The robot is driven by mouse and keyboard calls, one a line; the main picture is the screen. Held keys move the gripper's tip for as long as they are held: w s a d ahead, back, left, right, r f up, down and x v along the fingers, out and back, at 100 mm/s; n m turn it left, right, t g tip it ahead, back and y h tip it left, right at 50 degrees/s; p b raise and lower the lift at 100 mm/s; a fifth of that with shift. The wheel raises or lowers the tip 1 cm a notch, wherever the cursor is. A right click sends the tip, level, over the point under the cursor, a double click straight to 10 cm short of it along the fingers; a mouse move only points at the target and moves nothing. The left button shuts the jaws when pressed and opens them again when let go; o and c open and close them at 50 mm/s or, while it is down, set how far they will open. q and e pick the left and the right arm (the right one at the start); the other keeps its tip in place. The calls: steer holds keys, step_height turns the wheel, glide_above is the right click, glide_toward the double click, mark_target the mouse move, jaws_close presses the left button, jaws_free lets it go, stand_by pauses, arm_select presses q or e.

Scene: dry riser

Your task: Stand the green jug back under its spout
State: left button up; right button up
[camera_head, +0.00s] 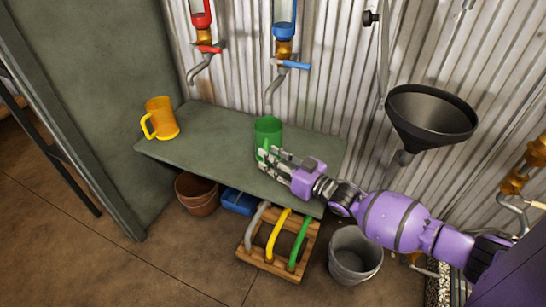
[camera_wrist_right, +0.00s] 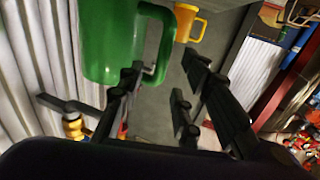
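The green jug (camera_head: 268,132) stands upright on the grey-green shelf (camera_head: 215,140), below the curved spout (camera_head: 268,97) with the blue lever. My right gripper (camera_head: 268,163) is at the jug's front side, fingers pointing at it. In the right wrist view the green jug (camera_wrist_right: 108,42) fills the upper left, its handle (camera_wrist_right: 165,40) toward the fingers. The right gripper (camera_wrist_right: 163,75) is open there, its fingers spread on either side of the handle's line; one fingertip overlaps the handle's lower end. I cannot tell whether they touch. My left gripper is not in view.
A yellow jug (camera_head: 160,118) stands at the shelf's left end. A red-levered tap (camera_head: 207,48) hangs left of the blue one, a black funnel (camera_head: 430,115) at right. Below are a brown pot (camera_head: 197,195), a wooden crate with coloured handles (camera_head: 262,262) and a grey bucket (camera_head: 354,255).

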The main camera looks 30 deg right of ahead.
steer(key=v, duration=1.2)
steer(key=shift+f, duration=0.1)
